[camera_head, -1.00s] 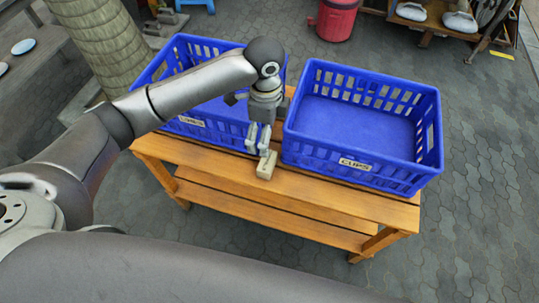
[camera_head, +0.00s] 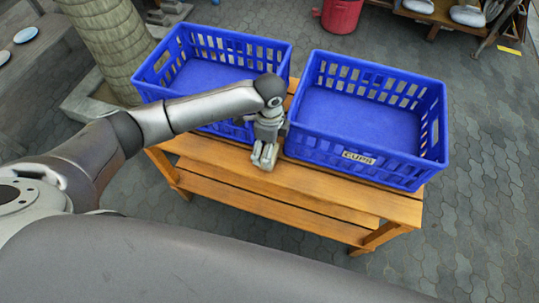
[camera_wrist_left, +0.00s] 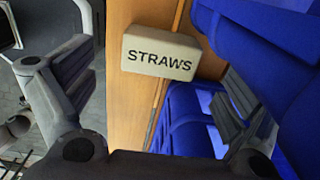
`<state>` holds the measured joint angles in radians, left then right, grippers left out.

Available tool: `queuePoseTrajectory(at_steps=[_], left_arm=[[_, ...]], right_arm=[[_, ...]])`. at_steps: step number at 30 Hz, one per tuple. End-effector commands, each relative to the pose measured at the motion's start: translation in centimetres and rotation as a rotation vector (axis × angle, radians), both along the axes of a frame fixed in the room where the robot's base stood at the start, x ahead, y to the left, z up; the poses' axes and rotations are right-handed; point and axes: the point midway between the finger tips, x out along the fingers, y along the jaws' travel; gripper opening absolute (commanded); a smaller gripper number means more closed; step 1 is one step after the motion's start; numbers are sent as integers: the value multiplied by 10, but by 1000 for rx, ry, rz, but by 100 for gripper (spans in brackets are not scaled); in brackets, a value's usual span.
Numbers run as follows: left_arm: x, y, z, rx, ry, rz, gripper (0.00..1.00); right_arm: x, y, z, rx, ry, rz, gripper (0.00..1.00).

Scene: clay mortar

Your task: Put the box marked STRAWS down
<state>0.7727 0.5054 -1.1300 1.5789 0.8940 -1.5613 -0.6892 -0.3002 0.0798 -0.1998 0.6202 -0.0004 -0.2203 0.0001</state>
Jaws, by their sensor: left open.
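The pale box marked STRAWS (camera_wrist_left: 160,52) rests on the wooden table (camera_wrist_left: 126,112) in the left wrist view, its lettering facing the camera. My left gripper (camera_wrist_left: 155,85) is open, with one finger to each side of the box and visible gaps between. In the head view the left gripper (camera_head: 264,158) points down at the table (camera_head: 320,192), in front of the gap between two blue crates. There the gripper largely covers the spot where the box lies, and I cannot clearly tell box from fingers. My right gripper is not in view.
A blue crate labelled CUPS (camera_head: 358,158) stands on the right of the table. Another blue crate (camera_head: 215,75) stands on the left, partly behind my arm. A strip of bare wood runs along the front edge.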

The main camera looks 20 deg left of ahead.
Motion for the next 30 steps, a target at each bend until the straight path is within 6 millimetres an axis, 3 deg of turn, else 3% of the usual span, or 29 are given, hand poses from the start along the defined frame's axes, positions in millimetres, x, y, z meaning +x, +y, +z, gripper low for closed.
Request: queuePoseTrajectory(at_steps=[6, 15, 27, 30], left_arm=[[0, 0, -30, 0, 0, 0, 98], [0, 0, -33, 0, -2, -1, 97], [0, 0, -33, 0, -2, 0, 46], [0, 0, -32, 0, -2, 0, 45]], right_arm=[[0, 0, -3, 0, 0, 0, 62], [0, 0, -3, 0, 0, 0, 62], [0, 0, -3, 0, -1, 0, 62], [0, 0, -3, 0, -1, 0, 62]])
